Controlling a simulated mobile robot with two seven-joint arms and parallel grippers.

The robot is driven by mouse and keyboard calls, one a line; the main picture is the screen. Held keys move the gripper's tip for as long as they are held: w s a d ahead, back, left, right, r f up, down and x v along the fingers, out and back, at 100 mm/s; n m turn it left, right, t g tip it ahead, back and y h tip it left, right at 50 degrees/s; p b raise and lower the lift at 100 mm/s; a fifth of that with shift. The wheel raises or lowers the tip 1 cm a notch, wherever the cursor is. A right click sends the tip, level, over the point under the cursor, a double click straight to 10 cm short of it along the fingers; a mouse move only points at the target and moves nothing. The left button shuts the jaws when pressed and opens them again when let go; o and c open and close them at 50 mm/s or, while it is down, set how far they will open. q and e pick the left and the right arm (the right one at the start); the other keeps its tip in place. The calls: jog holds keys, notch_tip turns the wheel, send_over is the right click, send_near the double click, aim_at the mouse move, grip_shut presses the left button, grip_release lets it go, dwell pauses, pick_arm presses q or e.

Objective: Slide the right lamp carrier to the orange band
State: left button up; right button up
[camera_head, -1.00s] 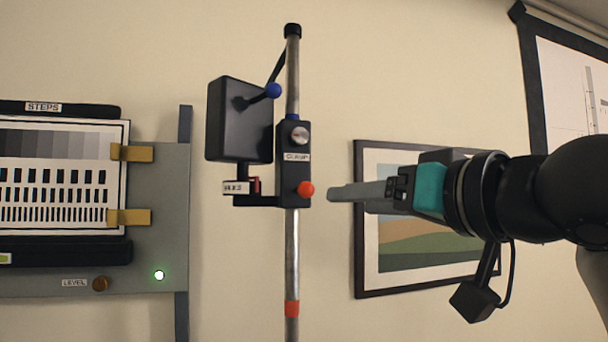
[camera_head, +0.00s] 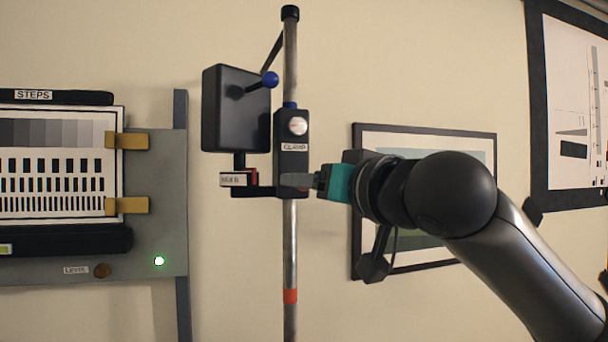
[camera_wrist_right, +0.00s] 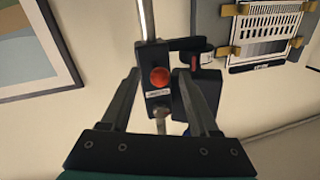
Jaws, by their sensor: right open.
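The lamp carrier (camera_head: 292,128) is a black block labelled CLAMP on a vertical metal pole (camera_head: 290,240), with a dark box-shaped lamp (camera_head: 236,108) on its left side. The orange band (camera_head: 290,296) is on the pole well below the carrier. My right gripper (camera_head: 296,181) is at the carrier's lower end and hides the red knob in the head view. In the right wrist view the red knob (camera_wrist_right: 159,77) shows between the open fingers, one on each side of the carrier. I cannot tell whether either finger touches it. My left gripper is not in view.
A grey board with a test chart (camera_head: 52,170) and yellow clips (camera_head: 128,205) stands to the left. A framed picture (camera_head: 360,200) hangs on the wall behind my right arm. The pole is clear between carrier and band.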

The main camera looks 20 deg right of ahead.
jog(key=shift+x, duration=1.1)
grip_shut()
dwell(0.7)
